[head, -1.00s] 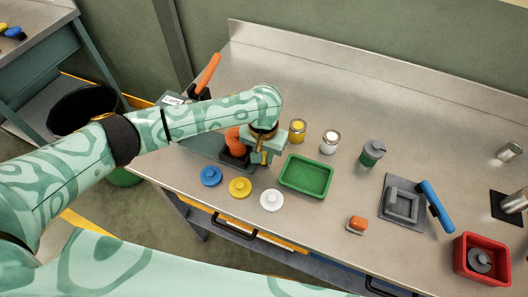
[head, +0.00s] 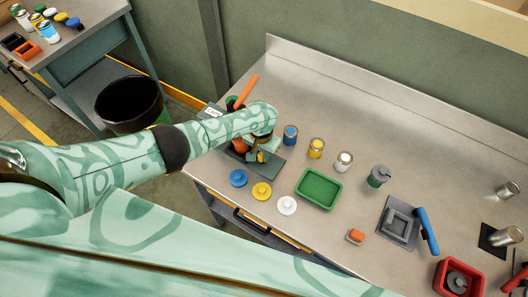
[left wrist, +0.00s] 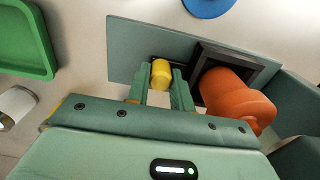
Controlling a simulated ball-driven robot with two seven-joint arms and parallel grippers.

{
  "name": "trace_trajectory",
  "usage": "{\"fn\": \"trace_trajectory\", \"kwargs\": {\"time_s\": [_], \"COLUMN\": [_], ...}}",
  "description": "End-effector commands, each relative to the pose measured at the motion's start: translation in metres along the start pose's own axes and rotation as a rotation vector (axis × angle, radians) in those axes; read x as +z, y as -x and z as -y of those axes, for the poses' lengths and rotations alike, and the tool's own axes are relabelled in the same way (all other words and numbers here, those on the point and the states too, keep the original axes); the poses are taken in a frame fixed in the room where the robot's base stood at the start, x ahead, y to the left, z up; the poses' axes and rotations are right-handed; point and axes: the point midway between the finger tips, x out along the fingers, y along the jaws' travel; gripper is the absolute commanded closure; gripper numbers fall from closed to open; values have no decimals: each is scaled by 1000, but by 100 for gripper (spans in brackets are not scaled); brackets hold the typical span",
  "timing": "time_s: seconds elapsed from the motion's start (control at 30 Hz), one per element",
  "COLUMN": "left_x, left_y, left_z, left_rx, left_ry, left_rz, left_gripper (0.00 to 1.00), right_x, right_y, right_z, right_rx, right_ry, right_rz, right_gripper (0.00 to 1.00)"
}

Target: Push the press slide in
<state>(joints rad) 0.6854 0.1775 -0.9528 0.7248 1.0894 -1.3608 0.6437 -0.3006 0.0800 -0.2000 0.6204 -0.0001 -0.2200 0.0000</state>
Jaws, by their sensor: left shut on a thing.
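The press (head: 268,164) stands at the left end of the steel table, with an orange lever (head: 244,91) and a label. In the left wrist view, an orange cylinder (left wrist: 236,98) stands over a dark square frame (left wrist: 202,60) on the teal base plate (left wrist: 127,50). My left gripper (head: 259,154) reaches down to the press from the left. Its fingers are shut on a yellow knob (left wrist: 161,72), close beside the dark frame. The knob's link to the slide is hidden by the fingers. My right gripper is out of view.
A green tray (head: 318,206) is nearby. A black bin (head: 129,103) stands left.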

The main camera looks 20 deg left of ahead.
Motion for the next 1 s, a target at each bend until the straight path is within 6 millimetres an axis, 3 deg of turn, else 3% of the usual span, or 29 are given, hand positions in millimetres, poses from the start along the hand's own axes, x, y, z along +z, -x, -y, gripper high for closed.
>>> {"fn": "trace_trajectory", "kwargs": {"time_s": [0.03,0.07,0.1,0.47,0.57,0.8,1.0], "left_x": [-3,-2,-2,0,0,-1,-1], "left_y": [2,2,2,7,24,90,136], "left_z": [-1,-1,-1,0,0,0,0], "left_rx": [2,2,2,1,1,1,2], "left_ry": [-1,-1,-1,0,0,-1,-2], "left_rz": [-7,-6,-6,0,-1,-4,-3], "left_gripper": [100,75,68,68,68,68,68], "right_x": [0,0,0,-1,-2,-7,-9], "right_y": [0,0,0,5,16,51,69], "right_z": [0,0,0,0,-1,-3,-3], "right_rx": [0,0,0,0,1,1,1], "right_ry": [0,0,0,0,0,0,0], "right_rz": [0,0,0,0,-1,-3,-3], "right_gripper": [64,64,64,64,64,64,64]}}
